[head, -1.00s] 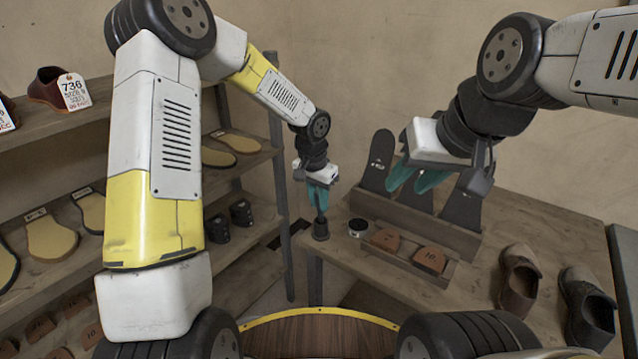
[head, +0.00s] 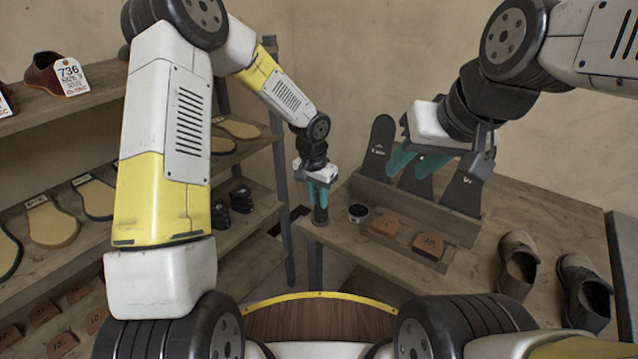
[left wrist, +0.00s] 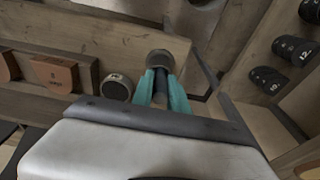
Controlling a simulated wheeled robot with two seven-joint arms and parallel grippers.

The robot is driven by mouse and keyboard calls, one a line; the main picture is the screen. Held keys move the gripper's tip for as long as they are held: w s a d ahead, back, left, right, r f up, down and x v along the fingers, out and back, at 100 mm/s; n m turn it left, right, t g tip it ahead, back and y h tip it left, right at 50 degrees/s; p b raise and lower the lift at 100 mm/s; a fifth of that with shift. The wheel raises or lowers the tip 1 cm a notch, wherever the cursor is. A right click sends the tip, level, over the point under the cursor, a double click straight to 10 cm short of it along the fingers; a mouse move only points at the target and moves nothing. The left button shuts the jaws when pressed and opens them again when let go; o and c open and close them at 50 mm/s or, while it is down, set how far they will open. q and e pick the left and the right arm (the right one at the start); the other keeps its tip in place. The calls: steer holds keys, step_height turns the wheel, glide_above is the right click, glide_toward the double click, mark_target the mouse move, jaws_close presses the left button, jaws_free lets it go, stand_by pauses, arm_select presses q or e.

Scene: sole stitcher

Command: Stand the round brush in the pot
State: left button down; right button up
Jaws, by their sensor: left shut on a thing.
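My left gripper (head: 318,196) is shut on the round brush (left wrist: 160,84), a dark upright shaft between its teal fingers. In the head view the fingers mostly hide the brush. The small dark pot (head: 320,217) stands at the near left corner of the table, directly below the left fingertips. In the left wrist view a dark round shape at the pot's place (left wrist: 159,59) lies just beyond the fingertips, in line with the brush. I cannot tell how deep the brush sits in the pot. My right gripper (head: 415,163) is open and empty, high over the table.
A round tin (head: 359,212) stands right of the pot. Brown blocks (head: 428,245) lie in a wooden tray, with dark upright plates in a rack (head: 418,200) behind. Shoes (head: 585,290) stand at the right. Shelves with soles (head: 52,224) are at the left.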

arm_select(q)
steer(key=c, duration=1.2)
jaws_free()
steer(key=r, duration=0.5)
steer(key=s+r, duration=0.1)
steer(key=r, duration=0.1)
steer(key=shift+a+r, duration=0.35)
steer(key=shift+r, duration=0.05)
step_height(320, 180, up, 9)
stand_by(0.3)
